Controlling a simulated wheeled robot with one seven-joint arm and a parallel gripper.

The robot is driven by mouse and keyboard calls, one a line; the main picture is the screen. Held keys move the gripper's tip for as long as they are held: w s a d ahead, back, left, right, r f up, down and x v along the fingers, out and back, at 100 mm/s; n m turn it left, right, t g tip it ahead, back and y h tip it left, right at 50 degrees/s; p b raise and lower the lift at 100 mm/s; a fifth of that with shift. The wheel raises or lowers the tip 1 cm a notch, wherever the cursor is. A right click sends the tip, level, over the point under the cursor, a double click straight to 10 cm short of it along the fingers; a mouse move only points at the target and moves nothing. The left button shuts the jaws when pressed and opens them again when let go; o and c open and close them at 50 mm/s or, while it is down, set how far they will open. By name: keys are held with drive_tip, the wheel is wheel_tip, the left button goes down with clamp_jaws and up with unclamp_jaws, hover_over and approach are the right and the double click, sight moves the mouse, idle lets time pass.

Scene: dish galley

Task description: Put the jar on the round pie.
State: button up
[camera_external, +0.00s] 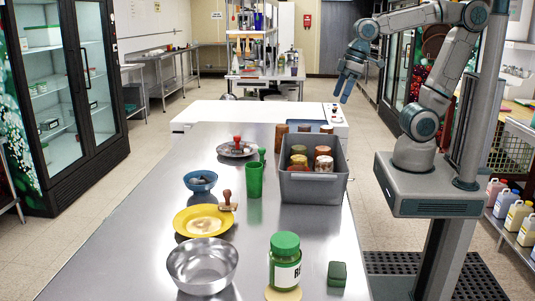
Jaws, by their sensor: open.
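A jar (285,264) with a green lid and a white label stands upright at the near end of the steel counter. A flat, round, tan thing (283,295) shows at its foot, and the jar appears to stand on it; it may be the round pie. Another round, pale tan thing (204,225) lies on a yellow plate (183,216), left of the jar. I cannot tell for sure which one is the pie. My gripper (347,92) is open and empty, raised well beyond and to the right of the jar, apart from everything.
A steel bowl (202,267), a dark green block (337,274), a wooden-handled stamp (228,202), a green cup (255,180) and a blue bowl (200,181) stand on the counter (130,245). A grey bin (313,189) with several jars stands farther back. The counter's left side is clear.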

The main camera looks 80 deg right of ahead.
drive_tip(key=s+d+f+m, duration=0.1)
drive_tip(key=s+d+f, duration=0.1)
drive_tip(key=s+f, duration=0.1)
drive_tip(key=shift+s+f+h, duration=0.2)
drive_tip(key=shift+s+h, duration=0.1)
drive_tip(key=shift+s, duration=0.5)
drive_tip(key=o, duration=0.4)
drive_tip(key=shift+c, duration=0.2)
drive_tip(key=shift+w+r, duration=0.1)
